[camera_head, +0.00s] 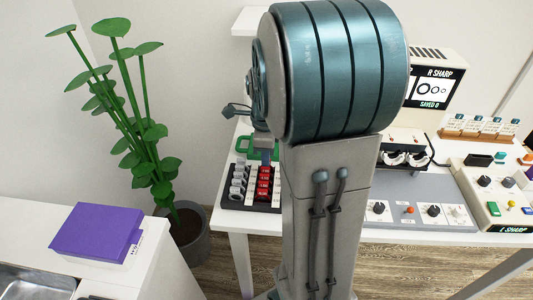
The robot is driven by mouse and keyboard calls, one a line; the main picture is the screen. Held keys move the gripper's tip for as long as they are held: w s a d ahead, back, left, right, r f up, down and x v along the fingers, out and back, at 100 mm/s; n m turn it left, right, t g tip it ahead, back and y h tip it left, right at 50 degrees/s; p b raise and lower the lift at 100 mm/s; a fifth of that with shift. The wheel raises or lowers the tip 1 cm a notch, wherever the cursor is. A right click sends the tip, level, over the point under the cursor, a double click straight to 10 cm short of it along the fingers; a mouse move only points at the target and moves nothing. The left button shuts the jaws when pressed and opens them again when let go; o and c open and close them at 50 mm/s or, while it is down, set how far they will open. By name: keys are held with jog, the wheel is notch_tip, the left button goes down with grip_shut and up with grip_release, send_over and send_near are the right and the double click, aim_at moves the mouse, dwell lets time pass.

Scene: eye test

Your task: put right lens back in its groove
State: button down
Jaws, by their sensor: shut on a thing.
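My own arm fills the middle of the view and hides much of the table. My gripper (265,156) shows only as a small grey-blue end pointing down over the lens tray, left of the arm. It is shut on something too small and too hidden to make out. The dark lens tray (232,204) stands at the table's left end, with rows of grey, red and white pieces. I cannot tell which groove is empty. A dark optical device (403,157) with two round eyepieces is partly behind the arm. I cannot pick out the right lens.
A screen (436,80) reads "R SHARP" and "SAVED 0". A grey panel with knobs (420,205) and a cream box (490,190) marked "L SHARP" stand at right. A green-handled thing (243,145) is behind the tray. A plant (150,160) and a purple box (97,232) are left.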

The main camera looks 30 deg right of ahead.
jog(key=shift+f, duration=0.25)
jog(key=c, duration=1.5)
grip_release()
jog(key=shift+r, duration=0.15)
notch_tip(320, 180, up, 14)
jog(key=p, duration=0.2)
jog(key=shift+f, duration=0.2)
jog(key=s+a+n+t+p, duration=0.1)
jog(key=s+a+n+p, duration=0.2)
jog(key=n, duration=0.9)
jog(key=s+a+n+t+p, duration=0.1)
jog(key=s+a+n+p, duration=0.2)
jog(key=s+a+n, duration=0.5)
jog(key=s+n, duration=0.1)
jog(key=n, duration=0.3)
jog(key=shift+a+n+t, duration=0.3)
jog(key=shift+a+t, duration=0.1)
